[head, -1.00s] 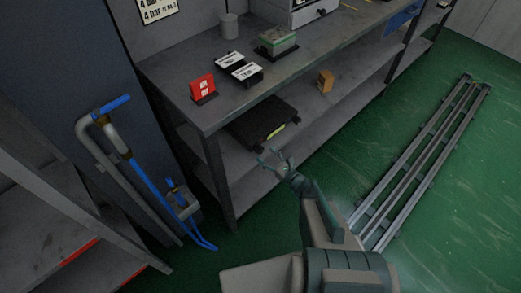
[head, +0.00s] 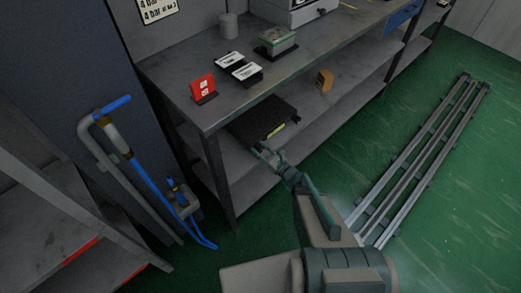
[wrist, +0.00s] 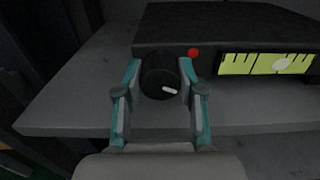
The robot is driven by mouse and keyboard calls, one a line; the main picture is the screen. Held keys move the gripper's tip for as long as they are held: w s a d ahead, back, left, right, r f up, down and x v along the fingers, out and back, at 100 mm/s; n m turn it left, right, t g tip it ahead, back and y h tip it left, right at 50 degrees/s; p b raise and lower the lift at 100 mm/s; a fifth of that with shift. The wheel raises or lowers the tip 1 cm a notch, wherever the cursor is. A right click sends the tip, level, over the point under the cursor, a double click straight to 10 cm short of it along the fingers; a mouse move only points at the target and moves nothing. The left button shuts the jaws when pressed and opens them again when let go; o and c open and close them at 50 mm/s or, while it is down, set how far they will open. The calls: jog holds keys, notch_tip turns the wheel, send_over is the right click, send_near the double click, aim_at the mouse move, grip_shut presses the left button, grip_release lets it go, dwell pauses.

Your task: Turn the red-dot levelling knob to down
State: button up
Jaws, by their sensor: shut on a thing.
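The levelling knob (wrist: 160,77) is a black round knob with a white pointer mark, on the front of a dark flat box (wrist: 225,25). A red dot (wrist: 193,53) sits beside it on the box front. The white mark points to the right and slightly down in the wrist view. My gripper (wrist: 160,85) has one finger on each side of the knob and is shut on it. In the head view, my gripper (head: 263,152) is at the front of the dark box (head: 262,117) on the lower shelf. The knob is too small to make out there.
A yellow-green scale panel (wrist: 266,64) is on the box front to the right. The box rests on the grey lower shelf (head: 300,138), under the bench top (head: 215,112). A small orange block (head: 324,80) stands farther along the shelf. A bench leg (head: 219,180) is to the left.

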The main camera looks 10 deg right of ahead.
jog(key=shift+c, duration=0.7)
jog(key=shift+f, duration=0.1)
jog(key=shift+s+f+b, duration=0.1)
jog(key=shift+b, duration=0.8)
